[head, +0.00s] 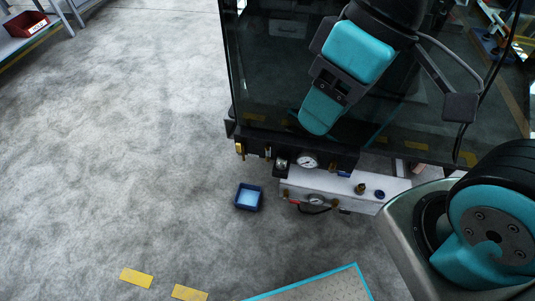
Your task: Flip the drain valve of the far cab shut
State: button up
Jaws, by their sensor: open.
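The glazed dark cab (285,75) fills the upper right. Along its lower edge are a round gauge (307,161) and a brass fitting (240,149) at the left end. Below them a white block (350,189) carries a second gauge (316,200), a red lever (294,202) and brass fittings. I cannot tell for sure which small part is the drain valve or how its lever is set. My gripper (319,109), teal and dark, hangs in front of the glass, above the fittings in the picture. It is open, with nothing seen in it; its tips are not clear.
A small blue open box (248,197) lies on the floor left of the white block. A blue-edged plate (315,287) is at the bottom. A red bin (27,24) stands on a bench at the far left. The grey floor at left is clear.

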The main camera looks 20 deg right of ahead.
aim_at(239, 146)
jog(key=u, duration=0.55)
jog(key=i, duration=1.05)
jog(key=z, duration=0.35)
